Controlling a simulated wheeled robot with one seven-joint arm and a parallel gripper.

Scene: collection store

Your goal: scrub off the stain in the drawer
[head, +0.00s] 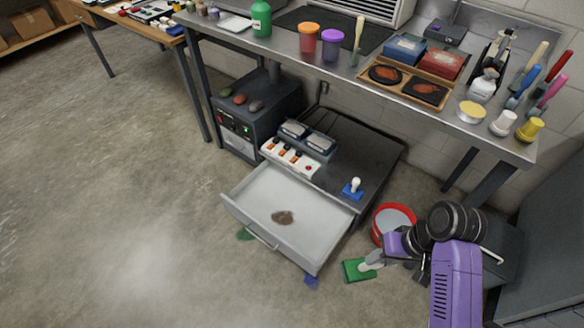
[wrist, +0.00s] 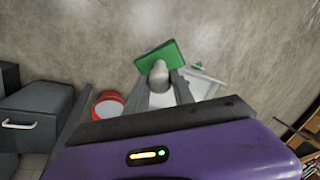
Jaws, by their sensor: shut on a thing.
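The open drawer (head: 252,190) is a pale grey tray pulled out low above the floor. A brown stain (head: 284,217) lies on its bottom, near the middle. My gripper (head: 380,259) is to the right of the drawer, outside it, shut on the pale handle of a scrubber with a green pad (head: 359,270). In the wrist view the handle (wrist: 159,76) sits between the two fingers, with the green pad (wrist: 158,57) beyond. A pale surface behind the fingers there may be part of the drawer. The stain cannot be made out in the wrist view.
A red-rimmed round container (head: 379,222) stands between the drawer and my arm. A blue-based tool with a white knob (head: 353,189) stands on the dark cabinet top (head: 358,150). The metal workbench (head: 440,112) overhangs behind. Floor to the left is clear.

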